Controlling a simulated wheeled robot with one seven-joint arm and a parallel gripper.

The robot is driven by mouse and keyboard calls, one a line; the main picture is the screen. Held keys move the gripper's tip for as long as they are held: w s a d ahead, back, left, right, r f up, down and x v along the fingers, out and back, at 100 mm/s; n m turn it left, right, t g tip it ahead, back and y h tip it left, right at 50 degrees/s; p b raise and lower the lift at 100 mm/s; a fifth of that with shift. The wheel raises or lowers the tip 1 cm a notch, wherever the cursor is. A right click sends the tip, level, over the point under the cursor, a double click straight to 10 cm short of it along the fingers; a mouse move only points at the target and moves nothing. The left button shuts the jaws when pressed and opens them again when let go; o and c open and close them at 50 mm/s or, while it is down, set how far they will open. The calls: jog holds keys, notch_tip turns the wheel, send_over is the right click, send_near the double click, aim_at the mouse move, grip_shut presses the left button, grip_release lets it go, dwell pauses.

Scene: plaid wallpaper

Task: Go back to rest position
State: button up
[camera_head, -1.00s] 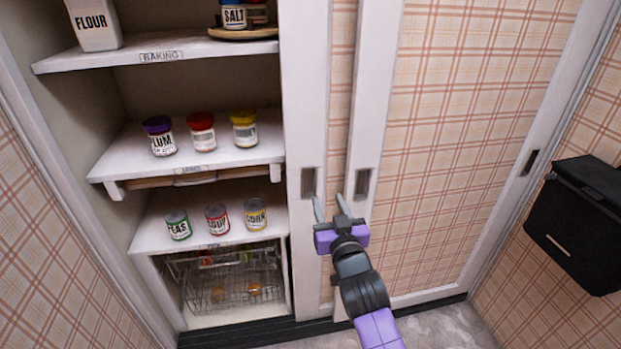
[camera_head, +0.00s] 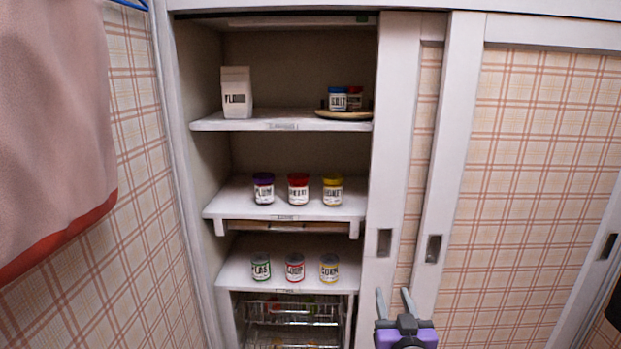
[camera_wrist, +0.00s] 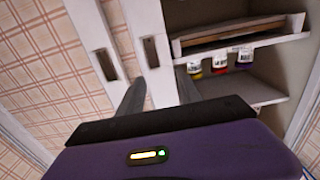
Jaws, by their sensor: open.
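My gripper (camera_head: 395,303) is at the bottom right of the middle in the head view, with its two grey fingers apart and nothing between them. It points up in front of the white sliding door frames, below their recessed handles. In the wrist view my gripper (camera_wrist: 158,92) also shows open and empty, with the door edges and part of the shelves beyond it.
The cupboard stands open on its left half. Its shelves hold a flour carton (camera_head: 237,92), several jars (camera_head: 298,190) and cans (camera_head: 294,267), with a wire basket (camera_head: 293,320) below. Plaid sliding doors (camera_head: 540,180) close the right. A pink cloth (camera_head: 50,130) hangs at left.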

jog(key=s+r+g+p, duration=0.1)
jog(key=s+r+p, duration=0.3)
jog(key=s, duration=1.4)
jog(key=s+d+r+g+p, duration=0.1)
jog(key=s+r+p, duration=0.2)
jog(key=s, duration=1.5)
jog(key=s+r+g+p, duration=0.1)
jog(key=s+r+p, duration=0.3)
jog(key=s, duration=1.3)
jog(key=p, duration=0.4)
jog(key=shift+s+d+r+y, duration=0.2)
jog(key=shift+s+r+y, duration=0.1)
jog(key=shift+s+r, duration=0.1)
jog(key=shift+f, duration=0.1)
